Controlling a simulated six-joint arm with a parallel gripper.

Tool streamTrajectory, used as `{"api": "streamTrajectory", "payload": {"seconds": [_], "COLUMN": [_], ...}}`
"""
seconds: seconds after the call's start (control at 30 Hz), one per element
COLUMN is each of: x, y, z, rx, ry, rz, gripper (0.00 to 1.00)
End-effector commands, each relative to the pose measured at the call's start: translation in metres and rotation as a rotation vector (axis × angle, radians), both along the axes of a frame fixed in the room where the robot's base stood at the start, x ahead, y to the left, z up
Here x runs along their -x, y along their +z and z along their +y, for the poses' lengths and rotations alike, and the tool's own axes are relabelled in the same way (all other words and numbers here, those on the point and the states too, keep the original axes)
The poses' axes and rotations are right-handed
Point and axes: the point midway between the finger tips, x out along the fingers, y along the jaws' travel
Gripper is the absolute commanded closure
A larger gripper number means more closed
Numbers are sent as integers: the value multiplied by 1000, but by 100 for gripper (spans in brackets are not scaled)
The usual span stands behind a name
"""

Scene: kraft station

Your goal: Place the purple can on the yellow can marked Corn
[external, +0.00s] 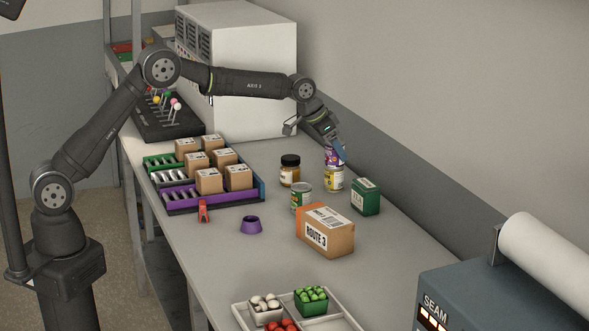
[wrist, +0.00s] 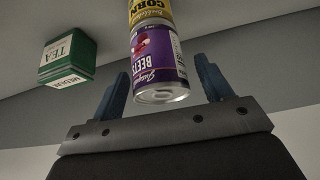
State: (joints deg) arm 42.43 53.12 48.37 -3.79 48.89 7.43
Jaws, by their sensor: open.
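The purple can (external: 331,158), labelled Beets, stands on top of the yellow can (external: 333,180) marked Corn, by the wall side of the table. In the wrist view the purple can (wrist: 158,65) and the yellow Corn can (wrist: 150,10) touch end to end and look lined up. My gripper (external: 340,152) is at the purple can. In the wrist view its blue fingers (wrist: 165,85) are spread on either side of the purple can's end, with gaps on both sides. The gripper is open and holds nothing.
A green tea box (external: 365,196) stands right of the cans. A dark-lidded jar (external: 290,170) and a green-labelled can (external: 300,195) stand to the left. A Route 3 carton (external: 326,230) is in front. A purple ring (external: 251,225) sits on clear tabletop.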

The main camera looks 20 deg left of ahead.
Motion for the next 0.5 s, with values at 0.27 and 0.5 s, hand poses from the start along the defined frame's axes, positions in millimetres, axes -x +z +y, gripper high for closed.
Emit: {"api": "streamTrajectory", "payload": {"seconds": [0.27,0.5], "x": [14,30], "y": [40,81], "z": [16,34], "rx": [3,2], "ry": [0,-1], "rz": [-3,-2], "gripper": [28,28]}}
